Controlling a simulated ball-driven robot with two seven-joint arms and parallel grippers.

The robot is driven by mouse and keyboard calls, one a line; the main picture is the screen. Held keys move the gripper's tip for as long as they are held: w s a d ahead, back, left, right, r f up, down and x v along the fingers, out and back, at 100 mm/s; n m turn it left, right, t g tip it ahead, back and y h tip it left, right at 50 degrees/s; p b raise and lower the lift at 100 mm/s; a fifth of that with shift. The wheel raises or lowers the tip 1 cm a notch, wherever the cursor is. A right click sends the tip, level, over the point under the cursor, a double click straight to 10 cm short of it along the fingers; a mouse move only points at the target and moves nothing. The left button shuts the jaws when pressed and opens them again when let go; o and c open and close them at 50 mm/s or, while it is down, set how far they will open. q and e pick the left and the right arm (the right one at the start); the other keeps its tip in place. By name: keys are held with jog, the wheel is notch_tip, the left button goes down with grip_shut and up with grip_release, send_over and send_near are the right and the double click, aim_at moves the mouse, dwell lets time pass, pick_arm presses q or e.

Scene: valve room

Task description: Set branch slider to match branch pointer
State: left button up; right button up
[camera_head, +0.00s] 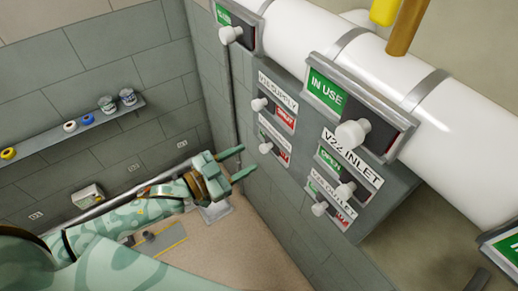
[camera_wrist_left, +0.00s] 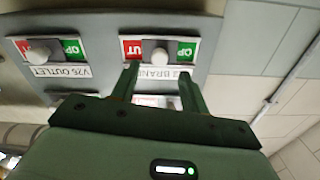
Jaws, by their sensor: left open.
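The branch slider is a plate on the grey panel with a white knob (camera_head: 265,148). In the left wrist view, which shows it upside down, the knob (camera_wrist_left: 157,54) sits near the middle of its slot, with red to its left and green to its right. Its label is partly covered by my fingers. My left gripper (camera_head: 249,159) is open and empty, a little in front of the panel to the left of the knob. In the wrist view its fingertips (camera_wrist_left: 158,70) lie either side of the knob's line, apart from it. I cannot pick out a branch pointer. My right gripper is out of view.
Other knobs surround it: supply (camera_head: 258,104) above, inlet (camera_head: 345,192) and outlet (camera_head: 320,208) to the right. A white pipe (camera_head: 310,40) with IN USE signs (camera_head: 326,91) juts out above. A shelf (camera_head: 70,133) with small items hangs on the left wall.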

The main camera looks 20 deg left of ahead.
aim_at(261, 150)
pick_arm(q)
jog(key=x, duration=0.5)
jog(key=shift+w+d, duration=0.15)
jog(key=shift+d, duration=0.05)
grip_shut()
jog(key=s+d+p, duration=0.2)
jog(key=shift+d+r, duration=0.1)
jog(key=shift+d, duration=0.2)
grip_release()
jog(key=shift+s+d, duration=0.1)
